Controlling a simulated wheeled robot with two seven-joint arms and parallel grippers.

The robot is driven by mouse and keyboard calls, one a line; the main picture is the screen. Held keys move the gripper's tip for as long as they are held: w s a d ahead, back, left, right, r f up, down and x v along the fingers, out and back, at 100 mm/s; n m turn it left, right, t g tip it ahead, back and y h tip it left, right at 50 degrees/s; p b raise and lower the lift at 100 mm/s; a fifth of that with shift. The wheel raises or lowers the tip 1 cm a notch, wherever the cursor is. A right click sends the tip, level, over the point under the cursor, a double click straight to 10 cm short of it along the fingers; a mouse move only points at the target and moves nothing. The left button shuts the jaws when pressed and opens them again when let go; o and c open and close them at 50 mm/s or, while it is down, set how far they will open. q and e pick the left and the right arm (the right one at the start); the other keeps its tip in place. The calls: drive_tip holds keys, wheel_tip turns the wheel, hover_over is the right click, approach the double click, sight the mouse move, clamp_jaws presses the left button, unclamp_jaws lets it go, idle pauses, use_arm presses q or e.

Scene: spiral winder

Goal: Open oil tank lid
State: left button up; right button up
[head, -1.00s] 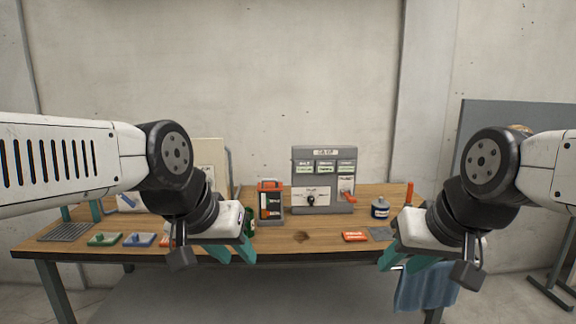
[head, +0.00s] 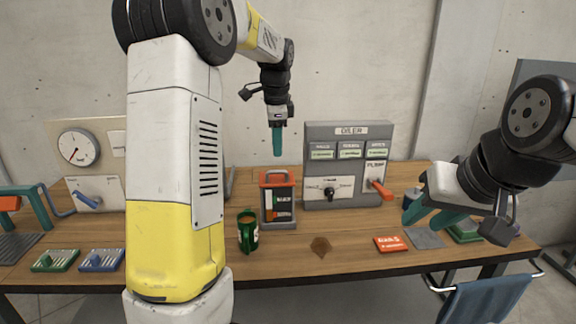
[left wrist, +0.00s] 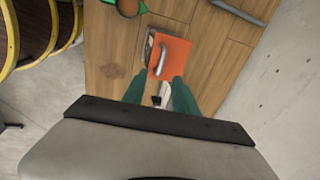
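The oil tank (head: 279,207) is a dark box with clear-looking sides and an orange lid (head: 277,178), standing on the wooden table left of the grey oiler panel. The lid sits on the tank. In the left wrist view the orange lid (left wrist: 176,66) shows from above with a grey bar handle (left wrist: 161,57) on it. My left gripper (head: 278,150) points down above the lid, apart from it. In the left wrist view its two teal fingers (left wrist: 158,88) are spread and empty. My right gripper (head: 428,212) is open and empty over the table's right side.
A green mug (head: 248,231) stands just left of the tank. The oiler panel (head: 349,150) with a red pump lever (head: 381,189) is close on the right. A red box (head: 393,244) lies at front right. A dial panel (head: 80,150) stands at far left.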

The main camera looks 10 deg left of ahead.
sight(278, 171)
use_arm(q)
drive_tip(key=f, duration=0.2)
drive_tip(key=w+f, duration=0.1)
drive_tip(key=f, duration=0.5)
drive_tip(key=shift+w+a, duration=0.2)
drive_tip(key=shift+w, duration=0.2)
clamp_jaws()
idle(1.0)
